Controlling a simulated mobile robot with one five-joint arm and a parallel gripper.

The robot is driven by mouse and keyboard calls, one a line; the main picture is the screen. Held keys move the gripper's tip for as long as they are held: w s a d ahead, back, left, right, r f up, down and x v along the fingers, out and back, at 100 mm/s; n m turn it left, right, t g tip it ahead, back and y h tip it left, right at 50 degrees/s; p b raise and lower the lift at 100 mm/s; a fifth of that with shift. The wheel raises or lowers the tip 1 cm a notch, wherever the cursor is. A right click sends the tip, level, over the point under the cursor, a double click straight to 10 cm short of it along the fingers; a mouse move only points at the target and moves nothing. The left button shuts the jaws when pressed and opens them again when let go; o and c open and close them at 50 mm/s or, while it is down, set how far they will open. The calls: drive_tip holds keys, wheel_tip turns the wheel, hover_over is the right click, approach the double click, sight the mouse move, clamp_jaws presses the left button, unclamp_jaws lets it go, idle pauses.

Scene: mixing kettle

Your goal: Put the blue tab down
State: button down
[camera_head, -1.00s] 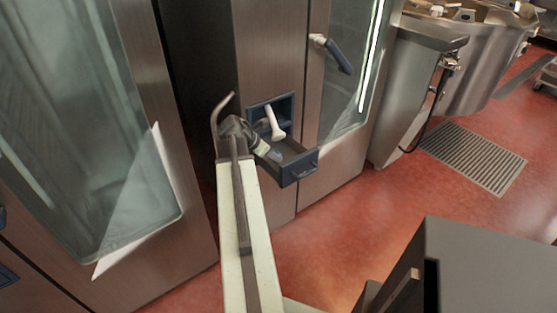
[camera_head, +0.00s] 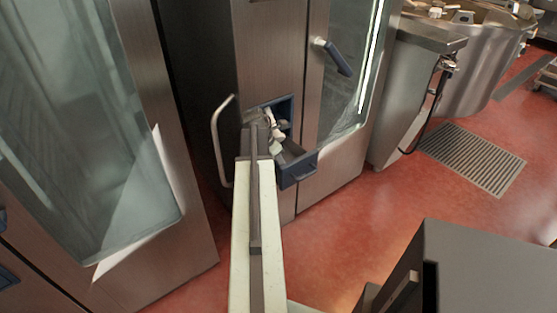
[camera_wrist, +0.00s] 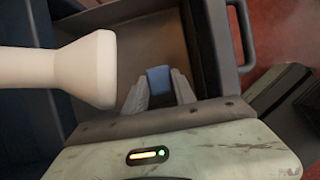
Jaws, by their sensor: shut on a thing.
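The blue tab (camera_wrist: 158,79) shows in the wrist view between the two grey fingers of my gripper (camera_wrist: 158,90), which is shut on it. The tab is over the inside of an open dark blue drawer (camera_wrist: 205,45). I cannot tell whether the tab touches the drawer floor. In the head view my gripper (camera_head: 277,147) is at the drawer (camera_head: 298,172), in front of the steel cabinet, and the tab is hidden or too small to make out.
A white spout-like piece (camera_wrist: 85,68) is close to the left of my gripper in the wrist view. A curved metal handle (camera_head: 217,140) stands left of my arm. A glass door with a blue handle (camera_head: 338,58) is above right.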

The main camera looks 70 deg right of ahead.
drive_tip(key=shift+f+b, duration=0.45)
drive_tip(key=shift+f, duration=0.1)
drive_tip(key=c, duration=1)
unclamp_jaws()
drive_tip(key=shift+r, duration=0.15)
drive_tip(key=shift+r+p, duration=0.3)
drive_tip(key=shift+p, duration=0.15)
drive_tip(key=p+v, duration=1.1)
drive_tip(key=v, duration=0.1)
drive_tip(key=shift+a+r+p, duration=0.1)
drive_tip(key=shift+r+p, duration=0.1)
drive_tip(key=shift+p, duration=0.1)
